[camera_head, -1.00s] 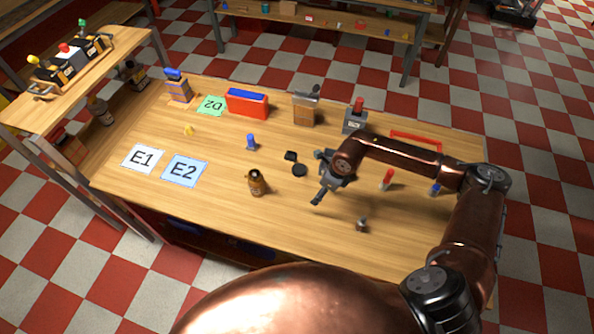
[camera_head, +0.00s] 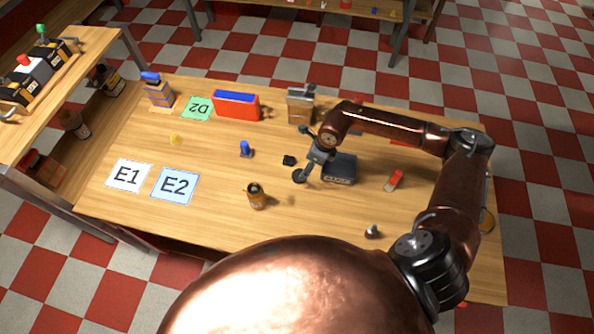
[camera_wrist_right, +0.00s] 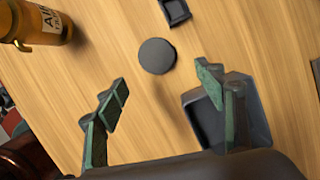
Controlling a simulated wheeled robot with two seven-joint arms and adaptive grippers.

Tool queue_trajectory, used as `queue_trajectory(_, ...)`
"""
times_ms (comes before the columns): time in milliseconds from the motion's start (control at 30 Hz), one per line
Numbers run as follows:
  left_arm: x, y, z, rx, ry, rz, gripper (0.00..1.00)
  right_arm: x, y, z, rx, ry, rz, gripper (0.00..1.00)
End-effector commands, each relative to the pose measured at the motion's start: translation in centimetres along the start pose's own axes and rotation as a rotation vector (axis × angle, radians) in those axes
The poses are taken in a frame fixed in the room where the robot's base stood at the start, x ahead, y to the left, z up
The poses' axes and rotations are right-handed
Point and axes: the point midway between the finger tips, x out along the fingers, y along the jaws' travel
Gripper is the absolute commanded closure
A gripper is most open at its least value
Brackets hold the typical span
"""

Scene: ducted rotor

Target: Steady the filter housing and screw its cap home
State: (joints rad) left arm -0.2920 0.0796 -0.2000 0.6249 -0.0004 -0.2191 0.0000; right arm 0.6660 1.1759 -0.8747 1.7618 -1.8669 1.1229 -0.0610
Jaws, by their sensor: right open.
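The filter housing (camera_head: 256,196) is an amber, bottle-like body standing on the bench, left of my right gripper. In the right wrist view the housing (camera_wrist_right: 42,24) shows at the top left with part of a white label. The cap appears to be the round black disc (camera_wrist_right: 157,56) lying flat on the wood; the disc (camera_head: 299,176) shows at the fingertips in the head view. My right gripper (camera_wrist_right: 163,84) is open and empty, its fingers apart and pointing toward the disc. I cannot tell its height above the bench. My left gripper is not in view.
A small black square piece (camera_head: 289,160) lies behind the disc. A grey box (camera_head: 341,170) stands close beside my right gripper. A blue peg (camera_head: 246,149), a red cylinder (camera_head: 394,180) and a small metal part (camera_head: 372,231) are nearby. Cards E1 (camera_head: 128,176) and E2 (camera_head: 175,186) lie left.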

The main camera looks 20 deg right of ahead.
Motion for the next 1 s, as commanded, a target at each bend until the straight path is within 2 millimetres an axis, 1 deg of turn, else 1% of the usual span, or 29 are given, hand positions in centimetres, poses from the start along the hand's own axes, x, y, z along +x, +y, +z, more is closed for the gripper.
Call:
queue_trajectory(33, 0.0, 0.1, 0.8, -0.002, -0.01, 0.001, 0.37, 0.1, 0.1, 0.2, -0.004, -0.001, 0.001, 0.36)
queue_trajectory(100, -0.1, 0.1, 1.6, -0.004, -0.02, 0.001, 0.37, 0.1, 0.1, 0.4, -0.007, -0.001, 0.002, 0.36)
queue_trajectory(267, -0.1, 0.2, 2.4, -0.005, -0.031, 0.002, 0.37, 0.3, 0.2, 0.5, -0.009, 0.0, 0.003, 0.36)
queue_trajectory(367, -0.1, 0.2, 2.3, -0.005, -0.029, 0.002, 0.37, 1.2, 0.2, 0.5, -0.009, 0.0, 0.004, 0.36)
queue_trajectory(500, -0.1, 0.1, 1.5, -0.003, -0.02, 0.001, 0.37, 2.6, 0.2, 0.5, -0.007, 0.0, 0.003, 0.36)
queue_trajectory(700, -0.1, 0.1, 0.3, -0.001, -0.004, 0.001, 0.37, 2.7, 0.1, 0.4, -0.006, 0.0, 0.002, 0.36)
queue_trajectory(833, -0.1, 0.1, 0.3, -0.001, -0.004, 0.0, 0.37, 2.9, 0.2, 0.4, -0.005, 0.0, 0.002, 0.36)
queue_trajectory(933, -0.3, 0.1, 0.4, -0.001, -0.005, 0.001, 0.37, 4.0, 0.3, 0.5, -0.005, 0.001, 0.003, 0.36)
queue_trajectory(1000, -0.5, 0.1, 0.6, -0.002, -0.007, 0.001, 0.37, 5.1, 0.4, 0.7, -0.004, 0.0, 0.004, 0.36)
